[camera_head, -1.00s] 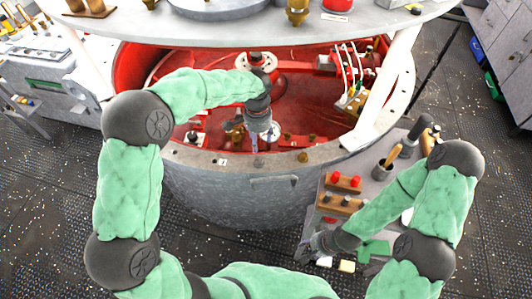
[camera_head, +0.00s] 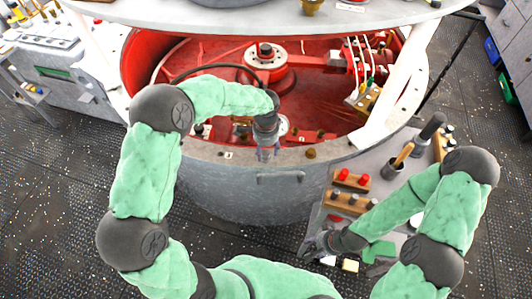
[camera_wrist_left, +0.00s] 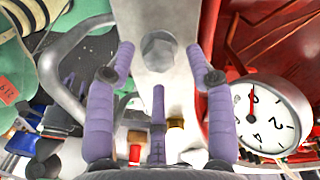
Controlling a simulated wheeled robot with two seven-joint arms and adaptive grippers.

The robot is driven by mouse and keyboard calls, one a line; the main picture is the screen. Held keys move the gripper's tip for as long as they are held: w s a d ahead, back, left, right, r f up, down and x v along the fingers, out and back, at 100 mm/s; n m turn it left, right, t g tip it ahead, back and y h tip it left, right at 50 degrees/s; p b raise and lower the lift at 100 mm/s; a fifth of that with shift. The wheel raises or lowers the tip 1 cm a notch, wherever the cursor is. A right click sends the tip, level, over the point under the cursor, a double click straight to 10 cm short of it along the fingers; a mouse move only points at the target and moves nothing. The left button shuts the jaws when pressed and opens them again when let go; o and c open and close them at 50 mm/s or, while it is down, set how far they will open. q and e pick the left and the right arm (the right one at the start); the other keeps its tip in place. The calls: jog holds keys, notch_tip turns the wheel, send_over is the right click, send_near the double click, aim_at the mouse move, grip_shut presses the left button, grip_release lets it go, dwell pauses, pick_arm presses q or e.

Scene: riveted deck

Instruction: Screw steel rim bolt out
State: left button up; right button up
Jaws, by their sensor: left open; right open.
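The steel rim bolt (camera_wrist_left: 158,50) shows a grey hex head on the pale rim in the left wrist view. It lies ahead of my left gripper (camera_wrist_left: 157,72), between the lines of its two spread purple fingers, with no finger visibly closed on it. In the head view my left gripper (camera_head: 265,153) points down at the front rim (camera_head: 285,158) of the vessel and hides the bolt. Whether the fingers touch the rim I cannot tell. My right gripper (camera_head: 312,246) is low beside the tool cart, partly dark and small, with nothing visibly held.
A brass bolt (camera_head: 310,153) stands on the rim to the right. A grey handle (camera_head: 280,178) sits on the vessel's outer wall. A gauge (camera_wrist_left: 268,115) is close on the right in the wrist view. The cart (camera_head: 383,182) carries racks and tools. The white lid (camera_head: 220,21) overhangs the vessel.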

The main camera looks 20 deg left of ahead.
pick_arm(q)
jog(key=shift+f, duration=0.75)
grip_shut()
jog(key=n, duration=0.5)
jog(key=shift+w+r, duration=0.1)
grip_release()
